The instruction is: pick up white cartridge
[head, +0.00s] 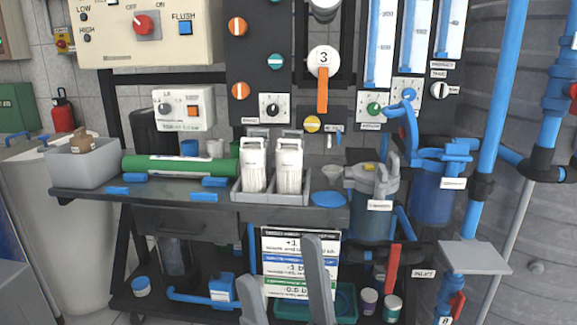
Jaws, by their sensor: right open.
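Two white cartridges stand upright side by side in a grey tray (270,199) on the dark bench: a left one (253,168) and a right one (289,168). Pale shapes show just behind their tops, mostly hidden. My right gripper (280,262) shows as two grey fingers at the bottom middle. It is open and looks empty, below the bench top in the picture and apart from the cartridges. It overlaps a printed sign (300,248) below the bench. My left gripper is not in view.
A green and white cylinder (180,165) and grey bin (82,163) are left of the tray. A blue disc (328,199) and grey filter housing (371,195) are to its right. A control panel (257,70) rises behind. Blue pipes (497,90) stand at right.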

